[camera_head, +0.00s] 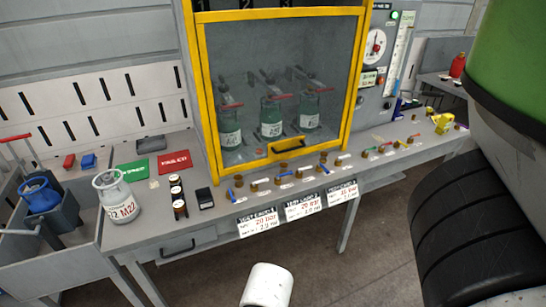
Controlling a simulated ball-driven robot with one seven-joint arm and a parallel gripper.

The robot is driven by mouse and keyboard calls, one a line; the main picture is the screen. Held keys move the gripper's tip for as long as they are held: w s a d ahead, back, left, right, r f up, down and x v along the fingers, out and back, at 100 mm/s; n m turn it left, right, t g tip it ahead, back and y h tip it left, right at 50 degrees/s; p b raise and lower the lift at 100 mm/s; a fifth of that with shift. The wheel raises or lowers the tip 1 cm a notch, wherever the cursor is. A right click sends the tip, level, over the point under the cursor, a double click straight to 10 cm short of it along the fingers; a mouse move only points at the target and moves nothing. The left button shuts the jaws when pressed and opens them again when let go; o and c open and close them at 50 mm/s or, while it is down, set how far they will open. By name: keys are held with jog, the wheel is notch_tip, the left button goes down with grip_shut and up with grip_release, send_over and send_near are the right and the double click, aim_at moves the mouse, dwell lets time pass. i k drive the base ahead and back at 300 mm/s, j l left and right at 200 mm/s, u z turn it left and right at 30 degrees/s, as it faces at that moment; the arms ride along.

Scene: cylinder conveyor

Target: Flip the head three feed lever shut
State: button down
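A row of small valves with coloured levers runs along the front of the grey bench (222,228). Blue levers show at the left valve (232,194), the middle valve (286,174) and the right valve (324,168). The right valve is nearest the third white card (343,192), whose small heading I cannot read surely. I cannot tell which lever is head three's feed, or whether it is open or shut. Three green-and-grey cylinders (270,117) stand behind the yellow-framed clear guard (209,95). My gripper is not in view.
Further right on the bench are more small fittings with red and green levers (388,147). A gauge panel (375,45) stands behind them. A loose grey cylinder (118,198) stands at the left end. A large black tyre-like form (465,225) fills the right side. Floor before the bench is clear.

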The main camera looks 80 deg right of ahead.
aim_at(320, 165)
jog(key=z, duration=2.05)
jog(key=i+j+u, duration=0.2)
jog(key=i+j, duration=0.5)
jog(key=j, duration=0.05)
